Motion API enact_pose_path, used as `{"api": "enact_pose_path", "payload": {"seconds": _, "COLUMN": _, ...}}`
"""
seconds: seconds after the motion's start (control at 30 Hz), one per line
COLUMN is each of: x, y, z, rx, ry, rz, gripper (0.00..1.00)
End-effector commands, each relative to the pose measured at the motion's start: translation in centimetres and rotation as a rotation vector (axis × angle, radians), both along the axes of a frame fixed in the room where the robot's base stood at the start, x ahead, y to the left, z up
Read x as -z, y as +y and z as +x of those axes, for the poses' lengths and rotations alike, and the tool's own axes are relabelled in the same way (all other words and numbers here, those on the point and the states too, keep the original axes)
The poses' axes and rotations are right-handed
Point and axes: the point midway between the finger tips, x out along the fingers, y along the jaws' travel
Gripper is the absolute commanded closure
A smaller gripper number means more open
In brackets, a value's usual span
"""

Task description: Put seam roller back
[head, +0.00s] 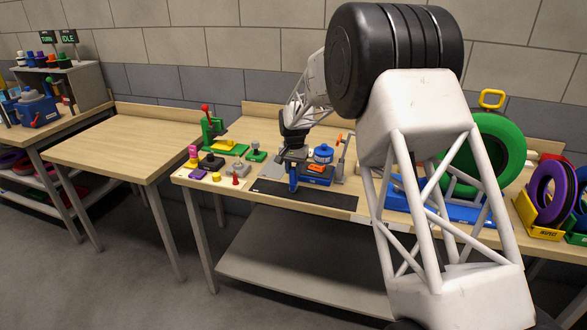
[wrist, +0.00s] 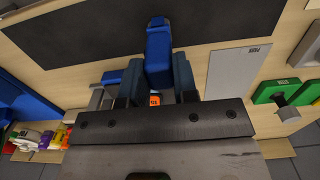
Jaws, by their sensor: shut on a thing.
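My gripper (head: 294,158) points down over the workbench and is shut on a blue tool, the seam roller (head: 294,183). In the wrist view, the roller's blue body (wrist: 160,55) sits between the two dark fingers of my gripper (wrist: 157,82). Its far end reaches over the black mat (wrist: 85,35). A small orange tag (wrist: 155,99) shows between the fingers near the palm. The roller's lower end and any contact with the bench are hard to tell. The mat (head: 310,196) lies at the bench's front edge.
A blue and orange unit (head: 319,172) and a grey stand (head: 342,158) are close on the right. Small coloured pieces (head: 217,175) and a green press (head: 212,128) stand left. A green tyre (head: 497,150) and yellow bins (head: 528,215) are further right. The left table (head: 130,140) is bare.

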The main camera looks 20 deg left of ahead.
Motion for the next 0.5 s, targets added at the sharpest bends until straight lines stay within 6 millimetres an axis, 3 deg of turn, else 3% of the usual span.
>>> {"api": "enact_pose_path", "payload": {"seconds": 0.03, "x": -0.01, "y": 0.01, "z": 0.01, "rx": 0.000, "ry": 0.000, "rz": 0.000, "gripper": 1.00}}
{"api": "enact_pose_path", "payload": {"seconds": 0.07, "x": -0.02, "y": 0.01, "z": 0.01, "rx": 0.000, "ry": 0.000, "rz": 0.000, "gripper": 0.68}}
{"api": "enact_pose_path", "payload": {"seconds": 0.1, "x": -0.02, "y": 0.01, "z": 0.01, "rx": 0.000, "ry": 0.000, "rz": 0.000, "gripper": 0.64}}
{"api": "enact_pose_path", "payload": {"seconds": 0.5, "x": -0.01, "y": 0.00, "z": 0.00, "rx": 0.000, "ry": 0.000, "rz": 0.000, "gripper": 0.61}}
